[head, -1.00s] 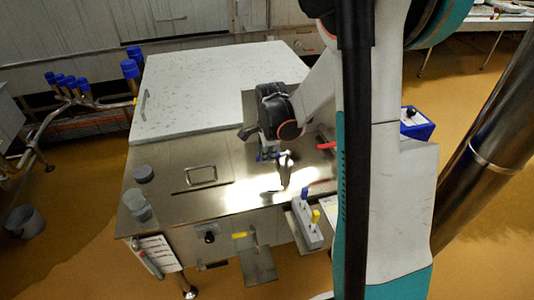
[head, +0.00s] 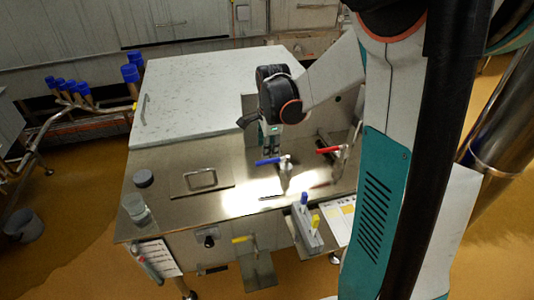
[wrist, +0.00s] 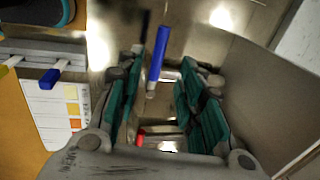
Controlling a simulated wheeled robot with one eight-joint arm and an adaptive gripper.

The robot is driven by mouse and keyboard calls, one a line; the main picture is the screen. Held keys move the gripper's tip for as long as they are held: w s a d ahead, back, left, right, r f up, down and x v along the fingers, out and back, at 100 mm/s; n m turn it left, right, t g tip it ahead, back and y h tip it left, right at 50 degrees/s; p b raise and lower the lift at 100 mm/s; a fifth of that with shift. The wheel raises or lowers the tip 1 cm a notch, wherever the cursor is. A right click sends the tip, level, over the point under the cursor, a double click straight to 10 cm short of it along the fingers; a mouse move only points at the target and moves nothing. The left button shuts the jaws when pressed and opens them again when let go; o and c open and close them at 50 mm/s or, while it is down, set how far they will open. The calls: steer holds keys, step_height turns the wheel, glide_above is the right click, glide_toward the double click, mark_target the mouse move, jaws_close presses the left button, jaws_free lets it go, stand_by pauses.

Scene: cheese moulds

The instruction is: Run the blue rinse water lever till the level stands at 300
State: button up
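The blue lever (head: 268,162) sits on a steel tap on the metal top, pointing left. It also shows in the wrist view (wrist: 156,58), in the space between the finger pads. A red lever (head: 328,150) stands to its right and shows low in the wrist view (wrist: 150,139). My gripper (head: 271,150) is just behind and above the blue lever, fingers down. In the wrist view my gripper (wrist: 160,70) is open, with its teal pads apart on either side of the blue lever. I cannot tell whether either pad touches it. No readable level scale shows.
A pale lid (head: 215,90) covers the back of the bench. A framed handle plate (head: 201,180), a dark puck (head: 144,178) and a clear cup (head: 136,207) are at left. A grey block with blue and yellow handles (head: 306,228) is at the front edge, beside a colour chart (head: 340,218).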

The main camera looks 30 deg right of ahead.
steer(key=shift+s+a+r, duration=0.1)
steer(key=shift+s+r, duration=0.15)
steer(key=shift+r, duration=1.05)
steer(key=shift+s+a+r, duration=0.1)
steer(key=shift+s+r, duration=0.1)
steer(key=shift+r, duration=1.1)
stand_by(0.9)
